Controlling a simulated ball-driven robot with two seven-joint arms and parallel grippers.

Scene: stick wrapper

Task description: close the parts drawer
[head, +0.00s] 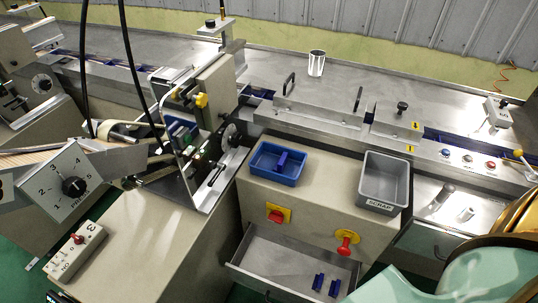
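A grey metal drawer (262,262) stands pulled out of the beige cabinet front, low in the middle of the head view. Two small blue parts (318,282) lie in it towards the right. Its lower edge is partly cut off by the frame. A second metal compartment (418,232) at the right holds or carries small silver cylinders (466,214); I cannot tell whether it is a drawer, and my arm covers part of it. Mint-green and gold-black parts of what looks like my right arm fill the lower right corner. Neither gripper shows.
A blue bin (262,170) and a grey scrap bin (373,197) sit above the drawer. A red knob on yellow (278,214) and a red mushroom button (347,241) project from the cabinet. A machine with a dial (74,187) stands left. A metal cup (316,64) stands behind.

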